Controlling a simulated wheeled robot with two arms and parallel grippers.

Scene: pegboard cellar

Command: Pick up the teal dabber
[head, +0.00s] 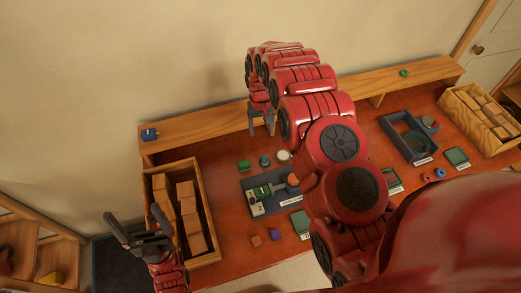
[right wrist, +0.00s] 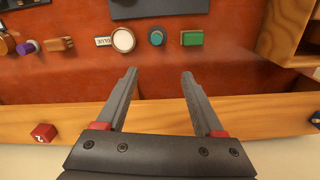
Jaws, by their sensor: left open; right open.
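The teal dabber (head: 264,161) is a small round teal-topped piece standing on the red-brown tabletop, between a green block (head: 244,165) and a white round piece (head: 283,155). In the right wrist view the dabber (right wrist: 157,37) lies just beyond the fingertips, roughly in line with the gap. My right gripper (right wrist: 159,73) is open and empty; in the head view it (head: 262,128) points down above the table's back ledge, behind the dabber. My left gripper (head: 138,222) is open and empty by the wooden crate at the left. Nothing covers the dabber.
A crate of wooden blocks (head: 147,190) stands at the left. A dark tray (head: 255,205) lies in front of the dabber. The raised wooden ledge (head: 195,127) runs along the back, with a blue piece (head: 149,134) on it. My right arm hides part of the table's middle.

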